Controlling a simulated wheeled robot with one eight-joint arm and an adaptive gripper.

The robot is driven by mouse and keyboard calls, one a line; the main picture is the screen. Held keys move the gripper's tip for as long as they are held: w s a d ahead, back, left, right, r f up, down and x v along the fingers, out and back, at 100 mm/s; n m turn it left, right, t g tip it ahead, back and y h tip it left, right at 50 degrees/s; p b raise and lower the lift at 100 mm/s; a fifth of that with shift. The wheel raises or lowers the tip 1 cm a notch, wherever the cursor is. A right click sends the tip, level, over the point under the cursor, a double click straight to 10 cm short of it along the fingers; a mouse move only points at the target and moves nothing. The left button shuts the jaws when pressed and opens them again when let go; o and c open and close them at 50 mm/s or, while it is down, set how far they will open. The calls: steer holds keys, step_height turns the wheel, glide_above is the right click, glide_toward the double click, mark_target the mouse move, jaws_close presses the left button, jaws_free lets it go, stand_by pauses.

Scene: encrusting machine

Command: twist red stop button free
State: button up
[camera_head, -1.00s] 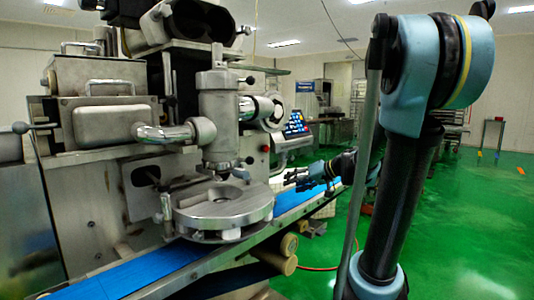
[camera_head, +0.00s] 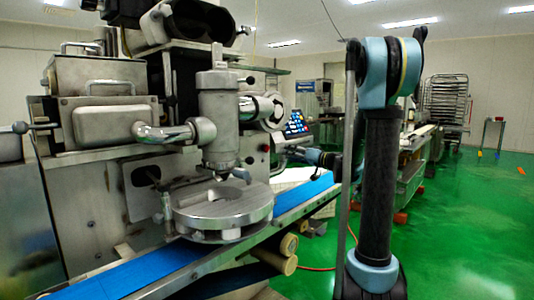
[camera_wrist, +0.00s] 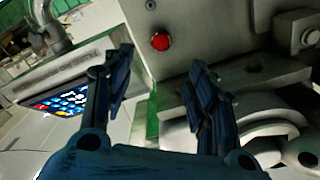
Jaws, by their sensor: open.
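The red stop button (camera_wrist: 160,41) is a round red knob on the grey metal panel of the encrusting machine, in the upper middle of the wrist view. In the head view a small red spot (camera_head: 265,148) shows on the machine's right side. My gripper (camera_wrist: 160,75) is open, its two dark fingers apart to the left and right, with nothing between them. The button lies beyond the fingertips, in the gap between them, and is not touched. In the head view my gripper (camera_head: 300,156) is partly hidden beside the machine's right side.
The control screen (camera_wrist: 62,102) is left of my fingers in the wrist view; it also shows in the head view (camera_head: 296,123). Metal machine parts (camera_wrist: 268,125) lie close on the right. The blue conveyor (camera_head: 130,278) runs below the round table (camera_head: 224,205). Green floor is open at right.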

mark_target(268, 149)
steer(key=x, duration=1.4)
steer(key=shift+w+a, duration=0.15)
